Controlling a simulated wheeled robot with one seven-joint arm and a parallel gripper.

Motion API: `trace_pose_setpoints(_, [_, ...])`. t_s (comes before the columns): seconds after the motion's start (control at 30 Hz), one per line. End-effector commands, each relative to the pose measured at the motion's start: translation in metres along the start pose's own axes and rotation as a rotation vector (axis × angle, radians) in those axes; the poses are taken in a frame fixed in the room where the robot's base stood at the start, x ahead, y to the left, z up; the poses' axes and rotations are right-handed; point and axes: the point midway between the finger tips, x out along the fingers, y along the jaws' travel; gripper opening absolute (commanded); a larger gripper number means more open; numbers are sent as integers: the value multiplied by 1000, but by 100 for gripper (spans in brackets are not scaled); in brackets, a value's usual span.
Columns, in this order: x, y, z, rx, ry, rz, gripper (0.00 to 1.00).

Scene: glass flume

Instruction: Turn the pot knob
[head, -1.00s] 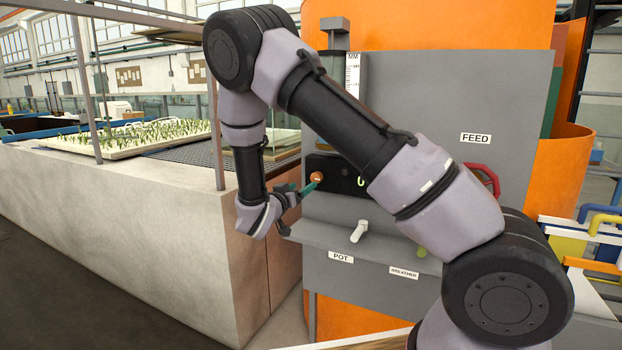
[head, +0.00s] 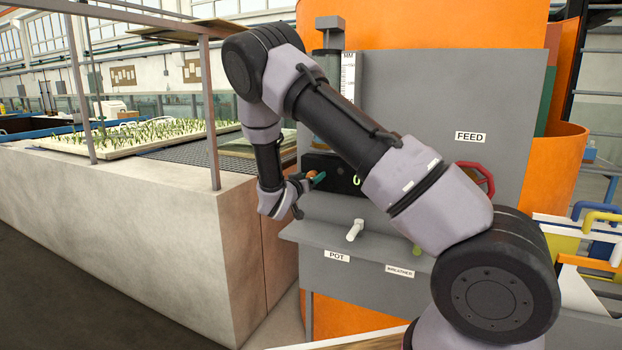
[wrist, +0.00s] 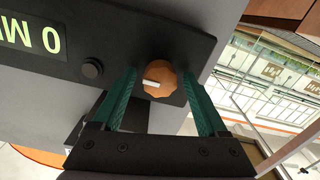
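An orange scalloped knob with a white mark (wrist: 156,84) sits on a black panel (wrist: 100,45) and is taken here as the pot knob. In the wrist view, my gripper (wrist: 160,73) has its two green fingers on either side of the knob, with narrow gaps showing. It is open. In the head view, my gripper (head: 317,179) is at the left end of the black panel and partly covers the knob (head: 312,174). A POT label (head: 337,256) is on the shelf edge below, under a white lever (head: 355,230).
A green-lit display (wrist: 30,37) and a small black button (wrist: 92,68) are on the panel. A grey shelf (head: 310,234) juts out below. A red handwheel (head: 484,180) is to the right. A concrete tank wall (head: 150,220) stands close on the left.

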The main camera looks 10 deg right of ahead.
Motion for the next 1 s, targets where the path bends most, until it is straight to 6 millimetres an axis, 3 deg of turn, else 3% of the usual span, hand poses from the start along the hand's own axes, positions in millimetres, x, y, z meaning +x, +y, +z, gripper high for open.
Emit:
trace_pose_setpoints(0.03, [0, 0, 0, 0, 0, 0, 57])
trace_pose_setpoints(0.13, [0, 0, 0, 0, 0, 0, 19])
trace_pose_setpoints(0.2, [0, 0, 0, 0, 0, 0, 0])
trace_pose_setpoints(0.57, [0, 0, 0, -53, 0, 0, 0])
trace_pose_setpoints(1.0, [0, -1, 0, -394, 0, -1, 0])
